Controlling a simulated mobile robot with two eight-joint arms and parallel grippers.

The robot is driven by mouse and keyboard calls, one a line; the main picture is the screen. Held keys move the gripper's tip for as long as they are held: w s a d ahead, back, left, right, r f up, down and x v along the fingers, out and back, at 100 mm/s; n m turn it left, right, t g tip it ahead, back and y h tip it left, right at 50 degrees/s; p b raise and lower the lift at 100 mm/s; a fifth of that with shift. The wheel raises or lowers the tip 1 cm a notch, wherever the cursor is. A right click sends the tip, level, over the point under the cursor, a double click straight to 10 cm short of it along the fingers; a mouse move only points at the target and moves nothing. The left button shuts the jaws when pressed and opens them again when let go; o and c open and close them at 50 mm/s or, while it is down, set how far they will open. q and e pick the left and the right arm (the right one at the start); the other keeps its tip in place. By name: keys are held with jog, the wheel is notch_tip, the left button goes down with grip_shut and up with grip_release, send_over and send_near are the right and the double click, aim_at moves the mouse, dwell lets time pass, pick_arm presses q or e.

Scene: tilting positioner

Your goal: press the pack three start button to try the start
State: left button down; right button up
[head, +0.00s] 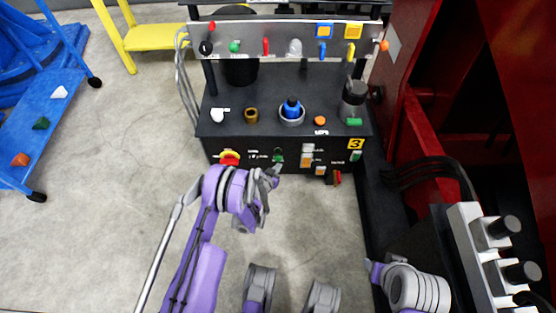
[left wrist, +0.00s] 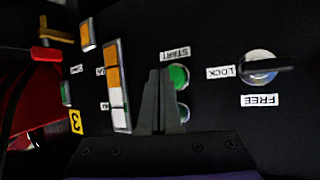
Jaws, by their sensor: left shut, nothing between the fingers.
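The black front panel (head: 290,170) carries a yellow "3" label (head: 355,144). The green start button (head: 279,155) is on its middle part. In the left wrist view the green button (left wrist: 180,77) shows with an upside-down START label (left wrist: 175,53). My left gripper (head: 276,170) is in front of the panel, just below the button in the head view. Its closed fingers (left wrist: 160,73) appear just left of the button in the left wrist view and hide its near edge. I cannot tell whether they touch the panel. My right gripper does not show clearly.
A LOCK/FREE knob (left wrist: 262,68) is beside the button. A stack of orange and white squares (left wrist: 118,85) is on the other side. Floor in front is clear.

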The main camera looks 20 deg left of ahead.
pick_arm(q)
jog(key=shift+s+d+p, duration=0.15)
jog(key=shift+s+d, duration=0.1)
jog(key=shift+s, duration=0.55)
jog(key=shift+s+d+p, duration=0.1)
jog(key=shift+s+d, duration=0.1)
jog(key=shift+s, duration=0.6)
jog(key=shift+s+d+p, duration=0.15)
jog(key=shift+s+d, duration=0.1)
jog(key=shift+s, duration=0.55)
jog(key=shift+r, duration=0.1)
